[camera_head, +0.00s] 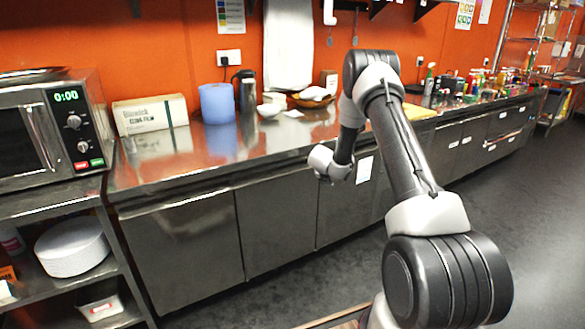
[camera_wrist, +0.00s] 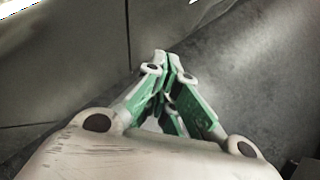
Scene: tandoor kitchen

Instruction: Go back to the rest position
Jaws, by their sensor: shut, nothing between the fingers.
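My gripper (camera_wrist: 168,62) shows in the wrist view with its green-padded fingers drawn together and nothing between them. It is over the dark grey floor, beside the steel cabinet fronts at left. In the head view my arm reaches up from the lower right, bends at the top and comes down in front of the steel counter. My gripper itself cannot be made out there; the wrist end hangs near the cabinet doors, below the counter's edge.
The steel counter (camera_head: 165,168) runs along the orange wall. On it are a cling film box (camera_head: 150,115), a blue container (camera_head: 217,103) and a kettle (camera_head: 245,91). A microwave (camera_head: 50,125) stands at left on a shelf unit. The floor (camera_head: 520,190) at right is clear.

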